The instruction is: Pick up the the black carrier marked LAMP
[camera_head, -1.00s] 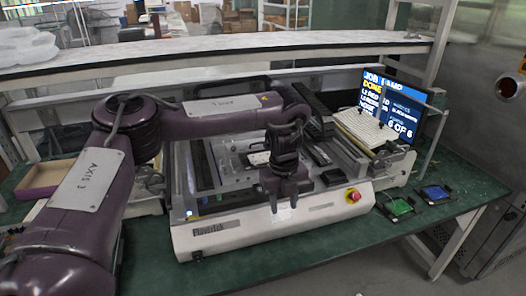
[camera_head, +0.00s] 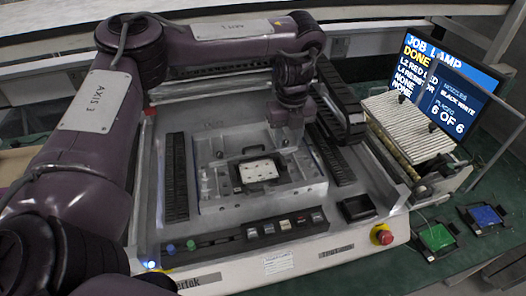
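A small black carrier (camera_head: 242,187) with a white board (camera_head: 258,171) in it sits on the light metal fixture in the middle of the machine. A dark handle-like loop stands at its far edge. I cannot read a LAMP mark on it. My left gripper (camera_head: 291,122) points down, above and a little to the right and behind the carrier, apart from it. Its two fingers look spread with nothing held between them. My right gripper is not in view.
The machine (camera_head: 200,262) has a red stop button (camera_head: 383,234) at its front right. A screen (camera_head: 440,90) reading JOB LAMP, DONE and 6 OF 6 stands at the right. Green (camera_head: 437,238) and blue (camera_head: 486,216) trays lie on the table at right.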

